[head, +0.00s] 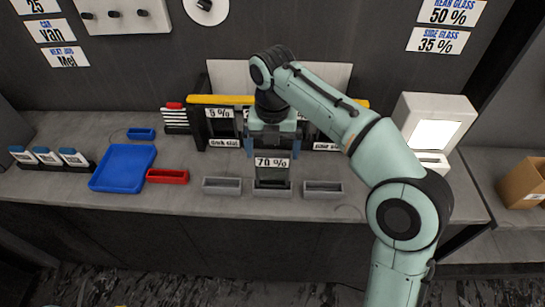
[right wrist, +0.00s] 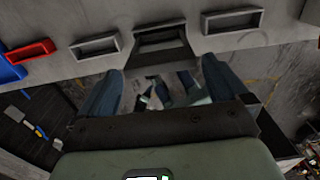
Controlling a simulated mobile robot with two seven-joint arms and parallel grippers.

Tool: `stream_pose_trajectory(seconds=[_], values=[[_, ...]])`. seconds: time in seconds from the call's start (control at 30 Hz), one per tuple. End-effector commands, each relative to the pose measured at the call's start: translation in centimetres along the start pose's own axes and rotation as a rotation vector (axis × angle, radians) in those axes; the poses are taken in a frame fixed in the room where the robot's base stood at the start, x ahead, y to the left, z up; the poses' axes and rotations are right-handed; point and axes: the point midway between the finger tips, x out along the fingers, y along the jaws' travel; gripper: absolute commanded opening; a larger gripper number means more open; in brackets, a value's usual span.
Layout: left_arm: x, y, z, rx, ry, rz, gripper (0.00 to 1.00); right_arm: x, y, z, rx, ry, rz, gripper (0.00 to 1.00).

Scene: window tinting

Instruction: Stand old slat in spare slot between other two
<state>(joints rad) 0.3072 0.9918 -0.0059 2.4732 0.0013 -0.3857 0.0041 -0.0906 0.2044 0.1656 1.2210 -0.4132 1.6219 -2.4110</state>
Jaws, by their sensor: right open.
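A dark slat labelled 70 % (head: 272,173) stands upright at the middle grey slot (head: 272,190), below my right gripper. Its lower end meets the slot, which also shows in the right wrist view (right wrist: 160,39). My right gripper (head: 272,152) is open, its blue fingers spread at either side of the slat's upper part; they also show in the right wrist view (right wrist: 164,72). Behind it, a rack holds a slat labelled 5 % (head: 220,127) on the left. A slat on the right (head: 322,133) is partly hidden by my arm. The rack's middle is hidden. My left gripper is not in view.
Empty grey slots stand left (head: 222,187) and right (head: 323,190) of the middle one. A red tray (head: 167,176) and blue tray (head: 122,168) lie left. A yellow bar (head: 215,99) tops the rack. A white device (head: 433,125) stands right.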

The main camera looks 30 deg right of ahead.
Motion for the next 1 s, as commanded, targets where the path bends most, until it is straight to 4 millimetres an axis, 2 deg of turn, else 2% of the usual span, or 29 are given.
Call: stream_pose_trajectory(seconds=[0.03, 0.1, 0.3, 1.0], values=[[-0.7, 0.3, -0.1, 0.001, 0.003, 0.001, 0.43, -1.4, 0.1, 0.1, -0.001, -0.003, 0.003, 1.00], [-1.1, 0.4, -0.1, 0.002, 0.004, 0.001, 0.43, -2.6, 0.1, 0.0, -0.002, -0.002, 0.003, 1.00], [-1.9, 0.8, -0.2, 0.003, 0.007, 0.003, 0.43, -4.6, 0.1, 0.0, -0.003, 0.000, 0.001, 1.00], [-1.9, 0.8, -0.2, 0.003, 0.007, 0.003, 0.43, -4.8, 0.0, 0.0, -0.002, 0.001, 0.000, 1.00]])
